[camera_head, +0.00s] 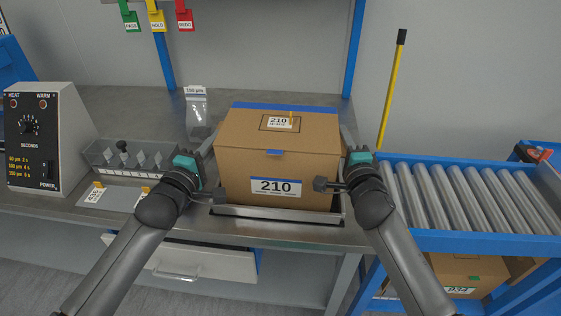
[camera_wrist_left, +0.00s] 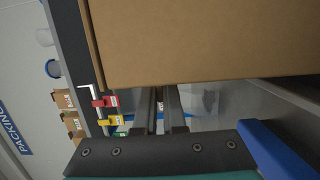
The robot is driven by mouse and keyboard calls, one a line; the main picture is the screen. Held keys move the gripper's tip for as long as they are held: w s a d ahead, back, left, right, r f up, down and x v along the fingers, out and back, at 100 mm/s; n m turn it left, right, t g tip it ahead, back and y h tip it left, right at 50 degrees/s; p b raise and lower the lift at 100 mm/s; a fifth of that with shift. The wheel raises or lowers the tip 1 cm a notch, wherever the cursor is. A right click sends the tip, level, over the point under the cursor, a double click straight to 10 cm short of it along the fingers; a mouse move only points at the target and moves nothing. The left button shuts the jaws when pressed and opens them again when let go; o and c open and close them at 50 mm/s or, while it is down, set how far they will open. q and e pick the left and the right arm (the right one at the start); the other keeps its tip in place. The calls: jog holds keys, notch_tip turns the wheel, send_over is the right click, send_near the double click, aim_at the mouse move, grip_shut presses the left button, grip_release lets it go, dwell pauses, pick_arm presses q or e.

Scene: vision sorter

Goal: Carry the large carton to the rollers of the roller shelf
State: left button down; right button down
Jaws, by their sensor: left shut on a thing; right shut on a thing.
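The large carton (camera_head: 277,165) is brown, closed with blue tape and labelled 210. It stands upright at the front of the steel bench, in or just above a shallow metal tray (camera_head: 280,214); I cannot tell if it touches. My left gripper (camera_head: 207,170) is shut at its left side and my right gripper (camera_head: 337,170) at its right side. The exact grip is hidden. In the left wrist view the carton (camera_wrist_left: 210,40) fills the top, beside the fingers. The roller shelf's rollers (camera_head: 455,199) lie to the right, with nothing on them.
A sealer control box (camera_head: 42,140) and a compartment rack (camera_head: 128,158) stand left on the bench. A clear bag (camera_head: 197,112) hangs behind. A yellow-handled pole (camera_head: 391,90) leans behind the rollers. A blue side rail (camera_head: 480,243) edges them; cartons (camera_head: 462,270) lie below.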

pick_arm(q)
jog(key=shift+r, duration=0.15)
pick_arm(e)
jog(key=shift+r, duration=0.15)
dwell(0.4)
